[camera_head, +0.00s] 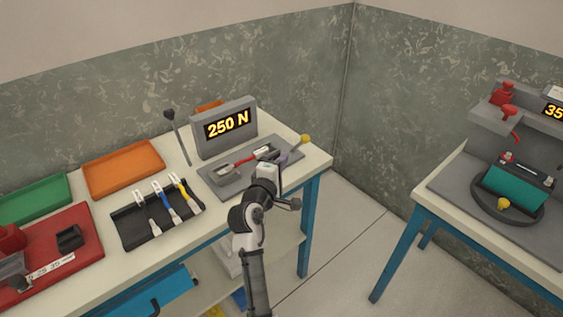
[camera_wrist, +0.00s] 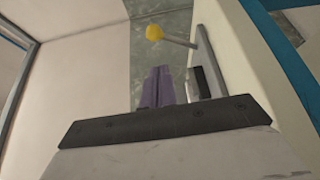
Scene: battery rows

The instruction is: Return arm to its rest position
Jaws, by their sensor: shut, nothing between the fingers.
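My arm reaches up from the bottom of the head view to the right end of the workbench (camera_head: 110,263). My gripper (camera_head: 284,158) is small there and partly hidden by my own wrist, in front of the grey fixture with the "250 N" display (camera_head: 227,123). In the wrist view the purple fingers of my gripper (camera_wrist: 158,84) are together, with nothing seen between them. A yellow-knobbed lever (camera_wrist: 154,33) shows beyond the fingers; it also shows in the head view (camera_head: 305,139). My arm is extended over the bench edge.
A red-handled tool (camera_head: 245,160) lies on the fixture. A black tray (camera_head: 155,233) holds several tools. Orange tray (camera_head: 122,167), green tray (camera_head: 35,198) and red box (camera_head: 62,252) stand left. A second bench (camera_head: 426,200) stands right, with open floor (camera_head: 345,230) between.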

